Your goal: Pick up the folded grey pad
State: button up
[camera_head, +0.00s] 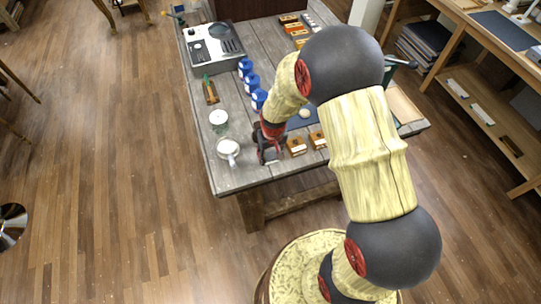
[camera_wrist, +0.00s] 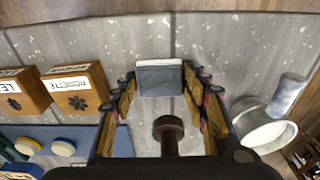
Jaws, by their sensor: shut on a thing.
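The folded grey pad (camera_wrist: 160,79) is a small block with a pale top edge, seen in the wrist view near the table's front edge. My gripper (camera_wrist: 159,82) has a fingertip against each side of it and is shut on it. In the head view my gripper (camera_head: 270,156) is low at the front of the grey table (camera_head: 240,178), and the pad cannot be made out there. A dark brown knob (camera_wrist: 168,129) shows between my fingers, nearer my palm; I cannot tell what it belongs to.
Labelled wooden blocks (camera_wrist: 79,88) stand to the left, beside a blue mat (camera_wrist: 80,134) with round pads. Bare tabletop surrounds the pad.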

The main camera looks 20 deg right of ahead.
aim_at(270, 154)
jog(key=shift+r, duration=0.55)
notch_tip(270, 154, up, 2)
jog(key=shift+r, duration=0.2)
jog(key=s+r, duration=0.9)
jog(key=s, duration=0.5)
jog(key=shift+r+p, duration=0.25)
jog(key=shift+p, duration=0.15)
jog(key=o, duration=0.3)
jog(key=c, duration=0.4)
